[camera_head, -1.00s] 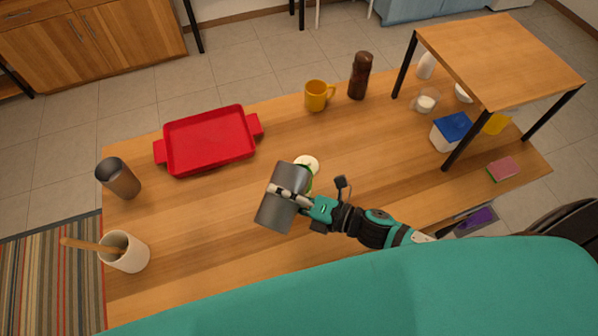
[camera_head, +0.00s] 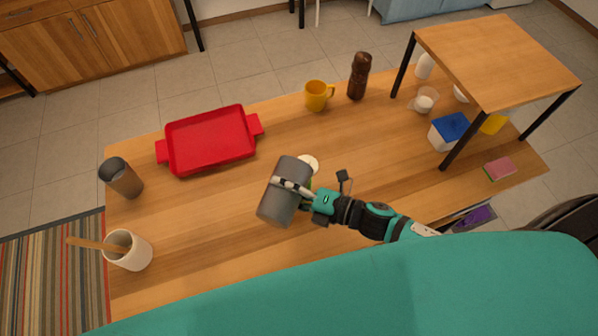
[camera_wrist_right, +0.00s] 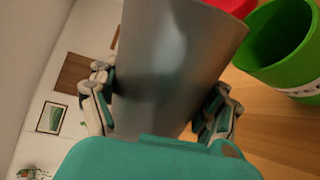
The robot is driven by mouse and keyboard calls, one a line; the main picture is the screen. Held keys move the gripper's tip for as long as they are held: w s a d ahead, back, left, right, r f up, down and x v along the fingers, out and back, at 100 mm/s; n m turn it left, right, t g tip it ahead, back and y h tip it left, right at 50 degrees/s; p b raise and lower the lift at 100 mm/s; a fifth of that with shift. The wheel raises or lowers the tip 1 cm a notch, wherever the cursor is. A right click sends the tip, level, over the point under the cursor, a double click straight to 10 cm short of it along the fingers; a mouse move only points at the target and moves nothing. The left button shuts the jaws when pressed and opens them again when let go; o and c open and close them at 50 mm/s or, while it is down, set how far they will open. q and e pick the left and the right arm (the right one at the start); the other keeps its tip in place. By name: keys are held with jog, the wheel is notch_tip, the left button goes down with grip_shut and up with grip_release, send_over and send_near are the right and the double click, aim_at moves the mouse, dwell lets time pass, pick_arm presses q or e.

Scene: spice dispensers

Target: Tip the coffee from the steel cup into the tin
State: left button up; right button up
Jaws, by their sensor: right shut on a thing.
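My right gripper (camera_head: 294,188) is shut around the side of a grey steel cup (camera_head: 278,207). The cup is tilted, held above the middle of the table; it fills the centre of the right wrist view (camera_wrist_right: 175,65), between both fingers. I cannot see inside it. My left gripper is not in view.
A red tray (camera_head: 210,140) lies left of the cup. A second grey cup (camera_head: 122,180) and a cream pot (camera_head: 130,252) with a wooden spoon stand at the left edge. A yellow mug (camera_head: 318,96) and brown bottle (camera_head: 359,77) stand behind. A raised shelf (camera_head: 497,60) is at right.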

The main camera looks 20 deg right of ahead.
aim_at(301, 171)
jog(key=shift+w+d+r+m+p, duration=0.3)
jog(key=shift+r+m+p, duration=0.25)
jog(key=shift+m+p, duration=0.35)
jog(key=shift+w+d+r+m+p, duration=0.15)
jog(key=shift+w+r+m+p, duration=0.1)
jog(key=shift+r+m+p, duration=0.45)
dwell(0.9)
jog(key=shift+w+d+r+m+g+y+p, duration=0.15)
jog(key=shift+w+d+r+m+g+p, duration=0.1)
jog(key=shift+m+p, duration=0.25)
jog(key=shift+w+d+r+m+g+y+p, duration=0.2)
jog(key=shift+m+p, duration=0.15)
jog(key=shift+m, duration=0.25)
dwell(0.9)
jog(key=shift+w+d+r+m+p, duration=0.3)
jog(key=shift+w+m, duration=0.15)
jog(key=shift+m, duration=0.35)
dwell(0.6)
